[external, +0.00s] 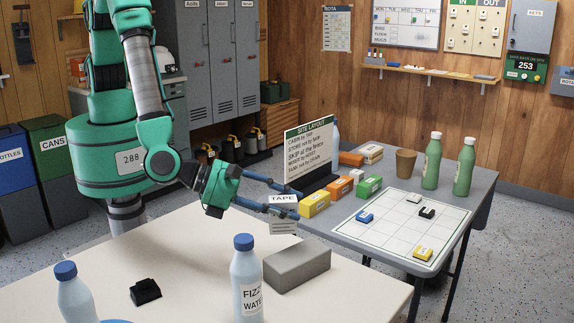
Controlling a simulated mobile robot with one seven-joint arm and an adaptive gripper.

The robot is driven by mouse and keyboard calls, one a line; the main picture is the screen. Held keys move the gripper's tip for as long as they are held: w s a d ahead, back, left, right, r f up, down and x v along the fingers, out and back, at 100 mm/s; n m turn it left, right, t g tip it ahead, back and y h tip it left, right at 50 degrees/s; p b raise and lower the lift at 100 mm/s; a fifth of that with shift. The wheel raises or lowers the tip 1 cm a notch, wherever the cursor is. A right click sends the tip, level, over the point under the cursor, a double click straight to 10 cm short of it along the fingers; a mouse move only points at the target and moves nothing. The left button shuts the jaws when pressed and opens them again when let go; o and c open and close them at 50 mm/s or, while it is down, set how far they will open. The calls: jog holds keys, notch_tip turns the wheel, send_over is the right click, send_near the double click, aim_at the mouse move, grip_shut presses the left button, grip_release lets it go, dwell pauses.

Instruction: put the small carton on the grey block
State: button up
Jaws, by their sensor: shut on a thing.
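The small carton (283,199) is white and grey with a label reading TAPE. My gripper (287,200), with blue fingers, is shut on it and holds it in the air at the table's far right edge. Part of the carton is hidden by a finger. The grey block (298,268) lies on the near cream table (190,255), lower in the picture than the carton. Its top is bare, and there is a visible gap between it and the carton.
A FIZZY WATER bottle (246,280) stands close to the block's left. Another bottle (76,293) and a black object (145,291) are further left. A grey table (461,190) behind holds several small boxes, a sign (308,150), a cup (405,163) and green bottles (432,161).

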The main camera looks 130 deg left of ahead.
jog(key=w, duration=0.4)
jog(key=shift+w+d+f, duration=0.1)
jog(key=shift+w+f, duration=0.1)
jog(key=shift+w, duration=0.2)
jog(key=shift+f+b, duration=0.7)
jog(key=shift+f, duration=1.05)
jog(key=shift+f, duration=0.15)
jog(key=o, duration=1.1)
jog(key=shift+c, duration=0.2)
jog(key=shift+r, duration=0.2)
jog(key=p+v, duration=0.2)
jog(key=v, duration=1)
